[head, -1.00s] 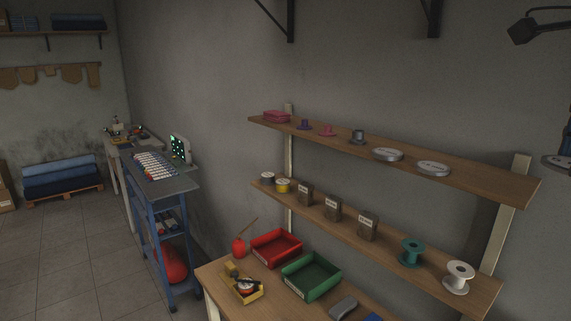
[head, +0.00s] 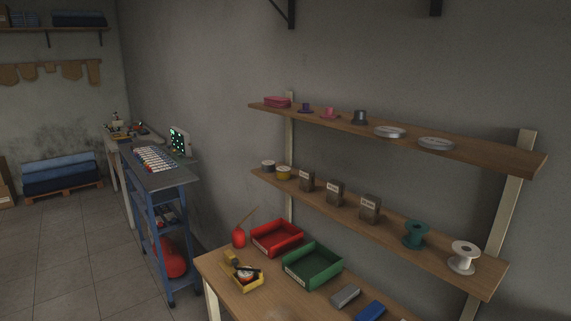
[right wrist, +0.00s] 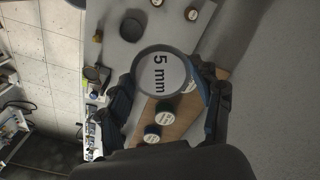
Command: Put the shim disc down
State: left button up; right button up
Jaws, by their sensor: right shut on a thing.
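The shim disc (right wrist: 163,73) shows in the right wrist view as a round pale face marked "5 mm" with a dark rim. My right gripper (right wrist: 167,84) has a finger on each side of it and is shut on it. A wooden surface and a grey surface show behind the disc, but I cannot tell how far off they are. Neither gripper shows in the head view, and my left gripper is in no current frame.
Smaller labelled discs (right wrist: 152,134) lie on wood behind the gripper. The bench below holds a red tray (head: 277,238) and a green tray (head: 313,266). A blue cart (head: 148,205) stands left.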

jog(key=f, duration=0.2)
jog(key=f+n, duration=0.1)
jog(key=shift+w+a+f, duration=0.2)
jog(key=shift+a+f, duration=0.05)
jog(key=shift+a, duration=0.1)
jog(key=w+a+f+n+b, duration=0.45)
jog(key=a+f+n, duration=0.45)
jog(key=a+f, duration=0.5)
jog(key=w+a+f+n+b, duration=0.1)
jog(key=a+f+n, duration=0.1)
jog(key=a+n, duration=0.3)
jog(key=a+f+n+b, duration=0.1)
jog(key=a+n, duration=0.4)
jog(key=a, duration=0.5)
jog(key=shift+w+a+f+n, duration=0.35)
jog(key=shift+w+n, duration=0.05)
jog(key=shift+w+f, duration=0.1)
